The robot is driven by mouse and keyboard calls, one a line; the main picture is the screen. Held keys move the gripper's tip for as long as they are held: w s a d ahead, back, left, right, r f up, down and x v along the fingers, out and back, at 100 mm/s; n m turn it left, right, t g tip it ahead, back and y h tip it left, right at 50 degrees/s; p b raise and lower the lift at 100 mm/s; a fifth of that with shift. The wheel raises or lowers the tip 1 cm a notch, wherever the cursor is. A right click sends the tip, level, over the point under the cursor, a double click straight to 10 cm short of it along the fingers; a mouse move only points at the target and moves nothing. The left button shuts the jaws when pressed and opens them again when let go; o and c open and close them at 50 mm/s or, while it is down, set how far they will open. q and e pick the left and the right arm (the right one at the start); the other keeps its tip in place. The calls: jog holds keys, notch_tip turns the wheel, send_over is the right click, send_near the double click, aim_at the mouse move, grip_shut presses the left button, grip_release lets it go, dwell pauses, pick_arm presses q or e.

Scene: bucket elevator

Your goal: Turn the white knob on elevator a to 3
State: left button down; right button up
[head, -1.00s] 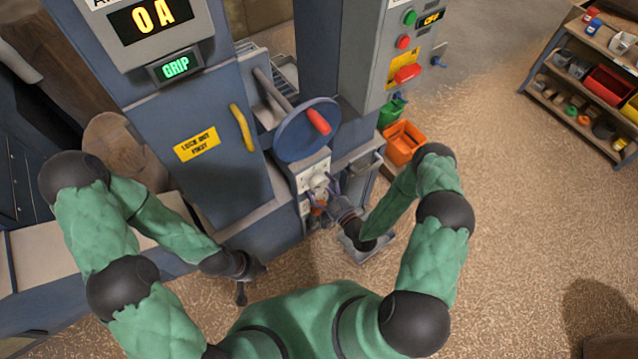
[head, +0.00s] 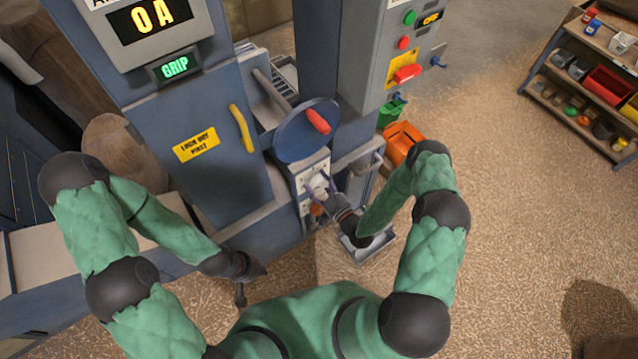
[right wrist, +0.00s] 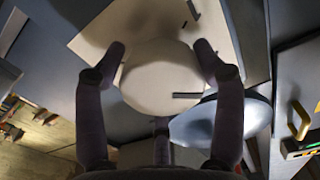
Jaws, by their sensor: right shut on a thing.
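The white knob (right wrist: 160,78) fills the middle of the right wrist view, with a dark pointer mark on its lower right face. The fingers of my right gripper (right wrist: 160,70) are closed on its two sides. In the head view my right gripper (head: 323,192) reaches the white knob (head: 318,183) on the pale panel below the blue handwheel; the gripper partly hides it. The numbers around the knob are not readable. My left gripper (head: 243,290) hangs low at the left, away from the panel; its finger state is unclear.
The blue handwheel (head: 300,135) with a red handle is just above the knob. A display (head: 150,18) reads "0A" and a green sign (head: 175,68) reads "GRIP". An orange bin (head: 403,140) and a metal tray (head: 366,247) are to the right.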

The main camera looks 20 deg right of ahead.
jog(key=shift+s+a+f, duration=0.1)
jog(key=shift+f, duration=0.05)
jog(key=m+b, duration=0.1)
jog(key=m, duration=0.4)
jog(key=shift+s+a+f+b, duration=0.1)
jog(key=shift+a+b, duration=0.05)
jog(key=shift+b, duration=0.2)
jog(key=m+b, duration=0.1)
jog(key=m, duration=0.5)
jog(key=shift+a, duration=0.15)
jog(key=shift+s, duration=0.1)
jog(key=o, duration=1.1)
jog(key=shift+r, duration=0.2)
